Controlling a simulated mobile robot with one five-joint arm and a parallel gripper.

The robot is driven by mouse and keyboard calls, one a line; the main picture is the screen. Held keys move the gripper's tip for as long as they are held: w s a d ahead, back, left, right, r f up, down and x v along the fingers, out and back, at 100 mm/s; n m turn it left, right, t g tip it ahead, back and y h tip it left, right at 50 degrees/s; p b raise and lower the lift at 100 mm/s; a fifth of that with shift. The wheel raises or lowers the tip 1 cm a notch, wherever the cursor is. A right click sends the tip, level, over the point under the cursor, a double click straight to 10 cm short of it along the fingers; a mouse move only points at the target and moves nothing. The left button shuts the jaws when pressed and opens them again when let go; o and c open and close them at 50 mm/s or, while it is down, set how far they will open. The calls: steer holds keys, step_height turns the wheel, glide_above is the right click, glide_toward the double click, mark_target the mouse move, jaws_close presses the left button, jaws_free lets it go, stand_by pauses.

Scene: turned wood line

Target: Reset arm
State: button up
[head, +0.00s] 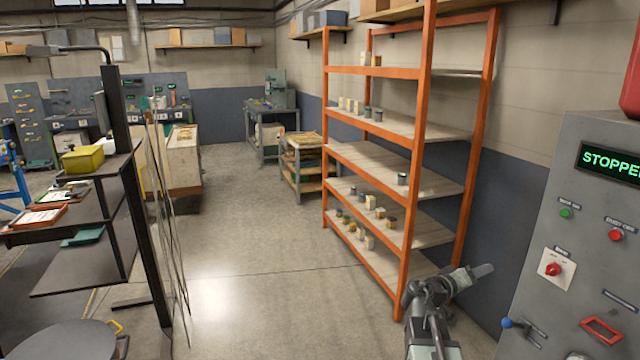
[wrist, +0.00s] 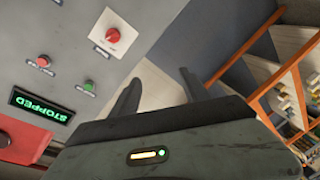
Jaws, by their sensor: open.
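My gripper (head: 482,271) shows at the lower right of the head view, in front of the lower end of the orange shelf and left of the grey control panel. In the wrist view my gripper (wrist: 158,92) has its two dark fingers apart, with nothing between them. The arm is raised off the floor and the gripper points to the right in the head view. It touches nothing that I can see.
The grey control panel (head: 588,215) with a STOPPED display stands close on the right. The orange shelf (head: 425,130) holds small blocks and cans. A dark workstation (head: 85,270) stands at left. Open floor (head: 250,250) lies between.

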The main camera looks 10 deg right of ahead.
steer(key=s+a+f+g+y+p, duration=0.15)
steer(key=a+f+y, duration=0.25)
steer(key=a+f, duration=0.45)
steer(key=s+a+f+g+y, duration=0.2)
steer(key=a+f+y, duration=0.25)
steer(key=a, duration=0.75)
steer(key=s+a+f+n+g+y, duration=0.1)
steer(key=s+a+f+y, duration=0.2)
steer(key=a, duration=0.4)
steer(key=s+a+f+n+g+y, duration=0.1)
steer(key=s+a+f+g+y, duration=0.1)
steer(key=s+a, duration=0.4)
steer(key=shift+a+f+y, duration=0.6)
steer(key=shift+a+y, duration=0.2)
steer(key=shift+y, duration=0.05)
steer(key=shift+w, duration=0.1)
steer(key=c, duration=0.3)
steer(key=shift+d, duration=0.15)
steer(key=shift+c, duration=0.4)
